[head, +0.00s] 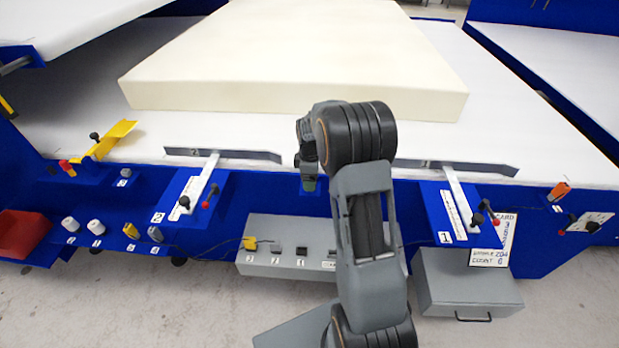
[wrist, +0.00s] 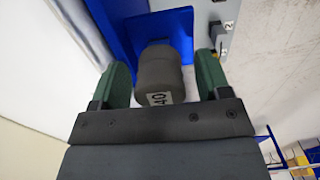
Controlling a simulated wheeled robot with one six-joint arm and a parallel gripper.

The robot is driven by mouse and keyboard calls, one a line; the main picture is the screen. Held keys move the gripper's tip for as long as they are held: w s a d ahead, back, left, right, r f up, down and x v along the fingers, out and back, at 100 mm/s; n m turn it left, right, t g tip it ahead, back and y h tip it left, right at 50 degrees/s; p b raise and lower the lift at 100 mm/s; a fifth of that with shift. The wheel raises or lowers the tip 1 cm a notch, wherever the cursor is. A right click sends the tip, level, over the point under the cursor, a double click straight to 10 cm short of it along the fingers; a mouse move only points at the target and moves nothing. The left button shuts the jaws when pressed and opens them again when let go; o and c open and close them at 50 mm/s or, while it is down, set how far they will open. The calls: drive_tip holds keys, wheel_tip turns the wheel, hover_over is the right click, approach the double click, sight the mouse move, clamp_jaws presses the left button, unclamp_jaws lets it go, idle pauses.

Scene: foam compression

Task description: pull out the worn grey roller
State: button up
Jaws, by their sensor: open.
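The worn grey roller (wrist: 163,72) shows in the wrist view as a dark grey cylinder with a white label reading "40" at its near end. It sits against a blue bracket (wrist: 120,25). My gripper (wrist: 160,62) is open, with one green finger on each side of the roller. A narrow gap seems to show at the fingers; whether either touches it I cannot tell. In the head view my gripper (head: 308,178) points down at the blue front edge of the table, and the roller is hidden or not distinguishable there.
A large cream foam block (head: 290,60) lies on the white table (head: 75,120). Metal guide bars (head: 222,154) stand along its front edge. A grey socket box (head: 262,262) sits below, a red bin (head: 25,233) at far left, a grey drawer unit (head: 468,285) at lower right.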

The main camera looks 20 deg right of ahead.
drive_tip(key=shift+c, duration=0.5)
drive_tip(key=c, duration=1.1)
drive_tip(key=shift+r, duration=0.2)
drive_tip(key=shift+r+p, duration=2.25)
drive_tip(key=shift+r, duration=0.6)
